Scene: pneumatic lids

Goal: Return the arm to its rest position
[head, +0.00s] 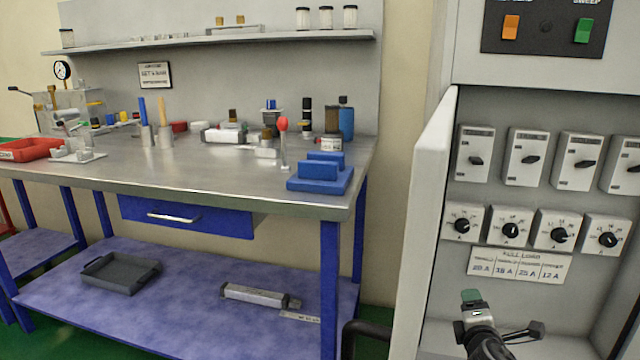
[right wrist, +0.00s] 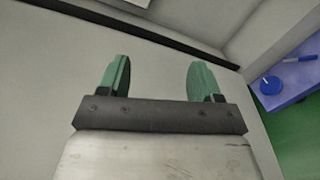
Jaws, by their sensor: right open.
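My right gripper (head: 471,297) shows at the lower right of the head view, in front of the open grey cabinet (head: 492,90). In the right wrist view its two green fingers (right wrist: 158,80) stand wide apart with nothing between them. A plain pale surface fills most of the view behind them. The gripper is below the cabinet's label plate (head: 519,264) and apart from the switches and knobs. My left gripper is not in the head view.
The cabinet door (head: 424,230) stands open at its left edge. Inside are rotary switches (head: 475,158) and dials (head: 462,225). To the left is a steel-topped blue workbench (head: 200,175) with tools and a blue block stand (head: 320,178). A grey tray (head: 120,285) sits on its lower shelf.

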